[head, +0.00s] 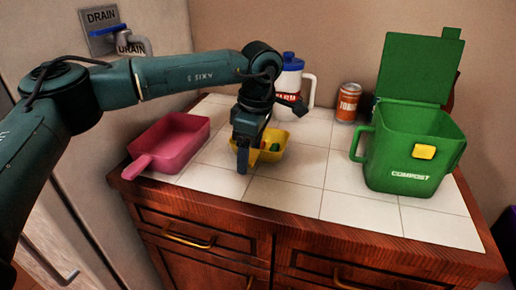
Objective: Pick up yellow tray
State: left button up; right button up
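The small yellow tray (277,154) sits on the white tiled counter, near its middle. My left gripper (243,162) points down at the tray's left front side and hides that part of the tray. The fingers overlap in this view, so I cannot tell whether they are open, shut or touching the tray's rim. My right gripper is not in view.
A pink dustpan-like scoop (170,143) lies left of the tray. A white jug with a blue lid (292,80) and a tomato can (348,103) stand behind. An open green compost bin (408,150) stands right. Tiles in front of the bin are clear.

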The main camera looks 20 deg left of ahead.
pick_arm(q)
jog(key=c, duration=0.9)
